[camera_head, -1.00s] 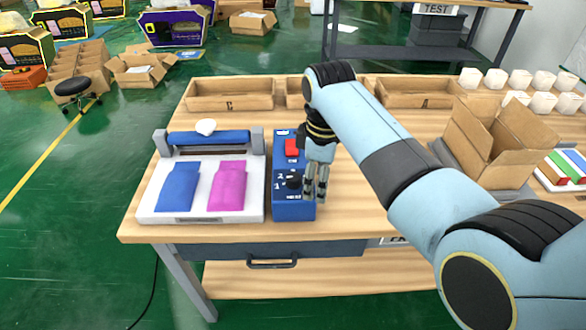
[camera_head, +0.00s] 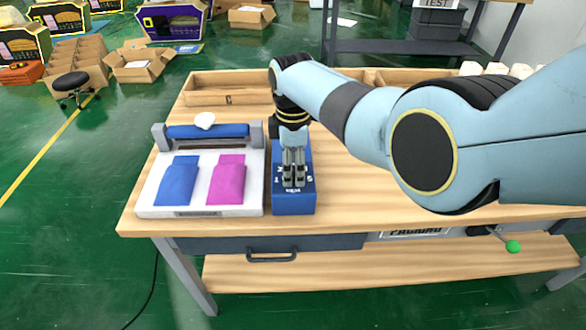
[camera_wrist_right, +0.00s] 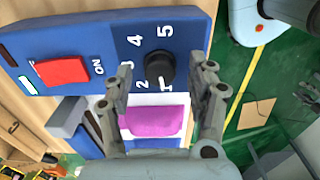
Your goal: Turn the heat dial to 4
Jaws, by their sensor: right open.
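The blue control box (camera_head: 293,207) stands on the wooden table beside the white sealer. In the right wrist view the black heat dial (camera_wrist_right: 158,68) sits on the box's blue face, with white numbers 1 to 5 around it. I cannot clearly tell where its pointer is. My right gripper (camera_head: 293,183) points down over the box and hides the dial in the head view. In the wrist view the right gripper (camera_wrist_right: 156,86) is open, its fingers on either side of the dial. I cannot tell whether they touch it. My left gripper is not in view.
A red switch (camera_wrist_right: 62,72) marked ON is on the box. The white sealer (camera_head: 202,212) stands just left of it, with a blue pouch (camera_head: 176,184) and a magenta pouch (camera_head: 226,180) on it. A wooden tray (camera_head: 225,97) lies behind. The table right of the box is clear.

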